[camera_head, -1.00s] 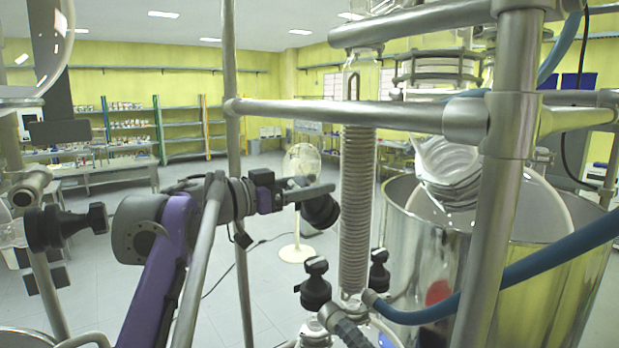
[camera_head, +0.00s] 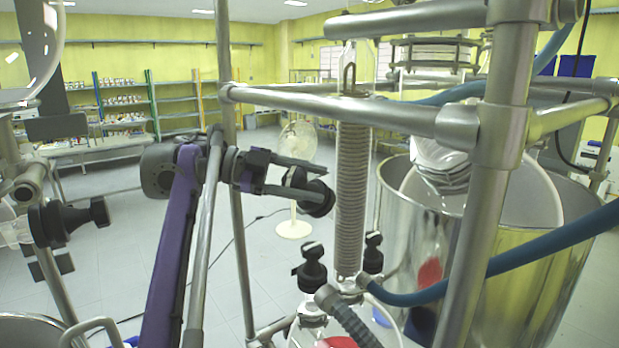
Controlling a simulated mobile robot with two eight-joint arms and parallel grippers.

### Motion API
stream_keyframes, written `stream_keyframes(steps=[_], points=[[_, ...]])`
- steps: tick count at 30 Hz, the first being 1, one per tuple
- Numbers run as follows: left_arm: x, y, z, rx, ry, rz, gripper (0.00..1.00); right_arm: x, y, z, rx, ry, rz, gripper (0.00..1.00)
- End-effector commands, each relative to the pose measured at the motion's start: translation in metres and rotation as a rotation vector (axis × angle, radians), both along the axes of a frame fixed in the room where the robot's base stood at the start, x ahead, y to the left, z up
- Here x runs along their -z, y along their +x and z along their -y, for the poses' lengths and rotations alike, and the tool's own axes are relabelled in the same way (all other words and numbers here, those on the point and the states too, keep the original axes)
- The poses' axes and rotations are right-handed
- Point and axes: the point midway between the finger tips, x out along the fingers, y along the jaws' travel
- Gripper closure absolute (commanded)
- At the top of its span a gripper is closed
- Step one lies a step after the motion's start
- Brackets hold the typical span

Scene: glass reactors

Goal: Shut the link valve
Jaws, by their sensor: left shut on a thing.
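My left gripper (camera_head: 300,178) comes in from the left on a purple arm and is shut on a black valve knob (camera_head: 314,198), just left of the coiled glass condenser (camera_head: 352,195). Its two grey fingers show one above the other, and the fingers partly hide the knob. No label shows which valve is the link valve. Two more black knobs stand below, one at the front (camera_head: 312,266) and one behind it to the right (camera_head: 373,252). Another black valve (camera_head: 70,220) is at the far left. My right gripper is out of view.
Metal frame rods surround the glassware: an upright (camera_head: 228,60), a crossbar (camera_head: 350,112) and a thick post (camera_head: 480,210). A blue hose (camera_head: 500,262) runs across the right, before a large steel vessel (camera_head: 560,260). Open floor lies behind the gripper.

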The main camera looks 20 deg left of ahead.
Motion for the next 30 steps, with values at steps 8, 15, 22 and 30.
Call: stream_keyframes(steps=[8, 15, 22, 30], points=[[0.0015, -0.0021, 0.0005, 0.095, 0.081, 0.049, 0.94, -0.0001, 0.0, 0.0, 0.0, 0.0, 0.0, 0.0], [0.0023, -0.0032, 0.0009, 0.128, 0.109, 0.065, 0.94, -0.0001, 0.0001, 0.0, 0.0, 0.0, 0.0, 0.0], [0.0025, -0.0034, 0.0009, 0.132, 0.113, 0.068, 0.94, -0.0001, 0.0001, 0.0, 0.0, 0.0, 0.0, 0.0], [0.0025, -0.0034, 0.0009, 0.132, 0.112, 0.067, 0.24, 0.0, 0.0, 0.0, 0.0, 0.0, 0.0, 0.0]])
